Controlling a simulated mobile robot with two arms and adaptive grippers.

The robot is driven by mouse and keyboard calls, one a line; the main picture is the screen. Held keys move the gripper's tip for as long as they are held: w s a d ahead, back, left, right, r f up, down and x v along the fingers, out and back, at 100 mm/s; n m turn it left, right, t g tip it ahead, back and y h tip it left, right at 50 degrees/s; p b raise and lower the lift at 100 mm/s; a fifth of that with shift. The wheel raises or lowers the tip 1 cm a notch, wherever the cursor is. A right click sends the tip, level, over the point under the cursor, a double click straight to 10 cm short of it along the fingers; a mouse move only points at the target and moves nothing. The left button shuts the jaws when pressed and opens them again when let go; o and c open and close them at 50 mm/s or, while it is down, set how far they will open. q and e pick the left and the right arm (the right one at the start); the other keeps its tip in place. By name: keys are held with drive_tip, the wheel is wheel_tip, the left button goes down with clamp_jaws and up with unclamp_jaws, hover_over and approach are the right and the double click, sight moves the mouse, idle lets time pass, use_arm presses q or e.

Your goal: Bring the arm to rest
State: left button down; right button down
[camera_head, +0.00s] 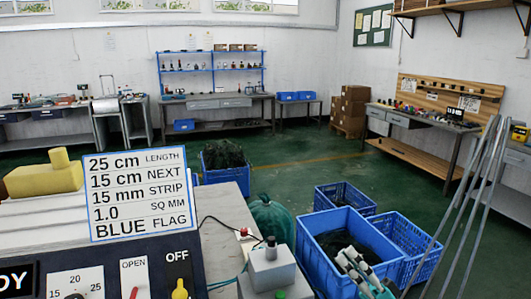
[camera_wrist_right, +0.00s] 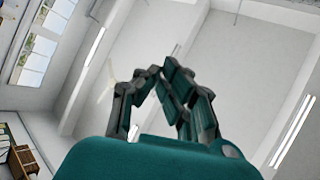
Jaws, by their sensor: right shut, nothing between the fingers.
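My right gripper (camera_head: 348,258) shows at the lower right of the head view, in front of the large blue crate. Its teal and pale fingers point up and away. In the right wrist view the dark jointed fingers (camera_wrist_right: 158,73) come together at their tips, with nothing between them. They point toward the white wall and ceiling, and no object is near them. My left gripper is not in view.
A machine panel with a sign (camera_head: 137,193) fills the lower left. A grey box (camera_head: 270,272) stands beside the gripper. A large blue crate (camera_head: 310,230) and smaller crates stand behind it. Thin grey rods (camera_head: 462,190) rise at right.

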drive_tip(key=w+d+f+m+t+h, duration=0.2)
drive_tip(key=w+d+m+t+h, duration=0.4)
drive_tip(key=d+m+h, duration=0.45)
drive_tip(key=w+d+f+m+t+h, duration=0.2)
drive_tip(key=w+d+m+t+h, duration=0.5)
drive_tip(key=d+h, duration=0.6)
drive_tip(key=w+f+n+g, duration=0.6)
drive_tip(key=f+n+g, duration=0.35)
drive_tip(key=f, duration=0.25)
drive_tip(key=s+d+f+n+g+h, duration=0.25)
drive_tip(key=f+n+g, duration=0.45)
drive_tip(key=f, duration=0.5)
drive_tip(key=s+a+f+n+g+y, duration=0.15)
drive_tip(key=s+a+f, duration=0.25)
drive_tip(key=s+f, duration=0.85)
drive_tip(key=s+a+f+g+y, duration=0.1)
drive_tip(key=s+a+f+g, duration=0.3)
drive_tip(key=s+f, duration=0.9)
drive_tip(key=s+a+f+g, duration=0.1)
drive_tip(key=s+a+f, duration=0.3)
drive_tip(key=s, duration=0.9)
drive_tip(key=s+a+f+g+y, duration=0.1)
drive_tip(key=s+a+f, duration=0.3)
drive_tip(key=s, duration=0.9)
drive_tip(key=s+a+f+g, duration=0.3)
drive_tip(key=s+f, duration=0.3)
drive_tip(key=s, duration=0.7)
drive_tip(key=shift+a+f, duration=0.25)
drive_tip(key=shift+a, duration=0.4)
drive_tip(key=shift+n, duration=0.25)
